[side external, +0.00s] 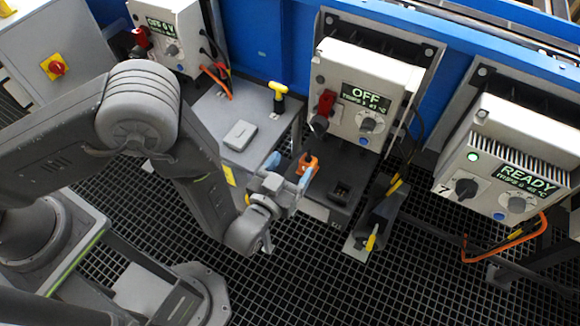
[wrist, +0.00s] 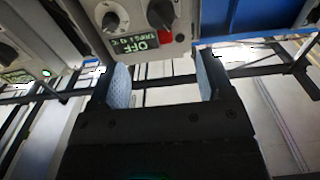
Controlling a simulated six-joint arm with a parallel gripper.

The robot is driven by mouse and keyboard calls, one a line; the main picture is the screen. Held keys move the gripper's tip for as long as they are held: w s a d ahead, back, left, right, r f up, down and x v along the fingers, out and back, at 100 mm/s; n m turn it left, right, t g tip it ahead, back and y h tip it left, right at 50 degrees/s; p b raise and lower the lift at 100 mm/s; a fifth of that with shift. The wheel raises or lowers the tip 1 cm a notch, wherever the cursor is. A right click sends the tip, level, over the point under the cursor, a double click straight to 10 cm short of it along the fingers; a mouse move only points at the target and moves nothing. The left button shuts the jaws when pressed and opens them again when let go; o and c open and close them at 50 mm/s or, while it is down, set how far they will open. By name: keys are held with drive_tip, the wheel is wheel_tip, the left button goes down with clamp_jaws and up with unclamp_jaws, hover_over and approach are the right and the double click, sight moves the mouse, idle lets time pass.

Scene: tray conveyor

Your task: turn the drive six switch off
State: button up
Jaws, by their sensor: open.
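The middle drive box (side external: 345,85) shows OFF on its display (side external: 365,97); its number is not readable. A dark switch (side external: 320,124) sits at its lower left, with a red part (side external: 326,102) just above it. A grey knob (side external: 368,125) is to the right. In the wrist view the box appears upside down, with the dark switch (wrist: 160,13), the grey knob (wrist: 111,21) and the OFF display (wrist: 138,41). My gripper (side external: 289,178) is open and empty, below and in front of the box, apart from the switch. It also shows in the wrist view (wrist: 162,82).
A drive box marked 7 (side external: 520,150) at right shows READY and a green light. Another box (side external: 172,32) at left shows OFF. A yellow-handled tool (side external: 278,92) and a grey case (side external: 240,136) sit on the left shelf.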

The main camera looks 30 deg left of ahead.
sight(315, 133)
drive_tip(key=shift+d, duration=0.1)
drive_tip(key=shift+m+y, duration=0.4)
drive_tip(key=shift+y, duration=0.2)
drive_tip(key=w, duration=1.3)
drive_tip(key=shift+w, duration=0.4)
drive_tip(key=shift+c, duration=0.3)
drive_tip(key=c, duration=0.8)
drive_tip(key=shift+c, duration=0.2)
drive_tip(key=shift+s, duration=0.1)
drive_tip(key=o, duration=0.9)
drive_tip(key=shift+r, duration=0.1)
